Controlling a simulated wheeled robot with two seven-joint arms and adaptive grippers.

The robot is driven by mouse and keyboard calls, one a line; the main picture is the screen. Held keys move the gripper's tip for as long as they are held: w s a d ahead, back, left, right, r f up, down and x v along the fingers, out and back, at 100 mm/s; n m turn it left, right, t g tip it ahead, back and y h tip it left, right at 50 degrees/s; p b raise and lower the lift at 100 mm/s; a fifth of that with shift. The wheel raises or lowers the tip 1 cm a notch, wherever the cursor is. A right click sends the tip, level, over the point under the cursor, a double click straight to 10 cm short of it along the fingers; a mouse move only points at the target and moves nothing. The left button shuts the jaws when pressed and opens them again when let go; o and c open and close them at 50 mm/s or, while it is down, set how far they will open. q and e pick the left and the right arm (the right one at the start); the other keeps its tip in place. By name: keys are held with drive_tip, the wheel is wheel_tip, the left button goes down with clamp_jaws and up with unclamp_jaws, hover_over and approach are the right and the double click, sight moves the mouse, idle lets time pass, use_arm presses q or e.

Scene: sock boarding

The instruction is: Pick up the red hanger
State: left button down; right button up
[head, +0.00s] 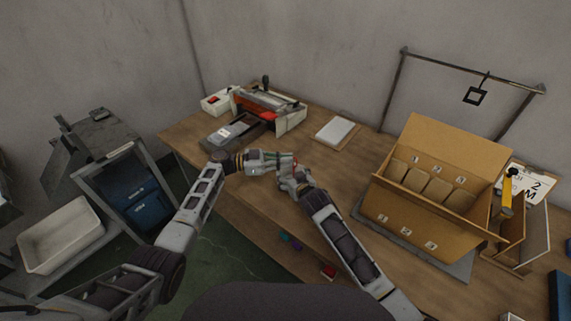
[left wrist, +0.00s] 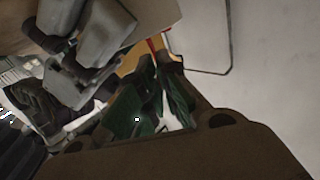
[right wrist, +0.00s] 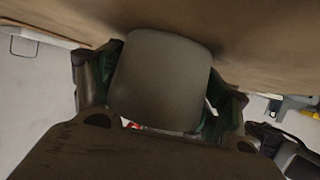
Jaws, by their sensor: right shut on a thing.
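A small red piece (head: 295,161), which I take to be part of the red hanger, shows where my two grippers meet above the table. Most of it is hidden. My right gripper (head: 291,180) is shut on it, as far as I can tell. In the right wrist view, bits of red (right wrist: 131,124) show between the dark green fingers, mostly covered by a big grey part. My left gripper (head: 270,160) is close beside the right one. In the left wrist view its green fingers (left wrist: 155,90) stand apart, and a thin red strip (left wrist: 152,45) shows beyond them.
An open cardboard box (head: 405,222) with several compartments stands on the right of the wooden table (head: 255,215). A red and grey machine (head: 270,105) is at the back. A small red item (head: 328,271) lies near the front edge. A white bin (head: 62,235) is at left.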

use_arm(q)
wheel_tip(320, 180, up, 9)
idle(0.6)
use_arm(e)
drive_tip(key=o, duration=1.1)
drive_tip(key=shift+c, duration=0.2)
drive_tip(key=shift+s, duration=0.15)
drive_tip(key=shift+v, duration=5.85)
drive_tip(key=shift+x, duration=4.05)
drive_tip(key=shift+s+d+r, duration=0.15)
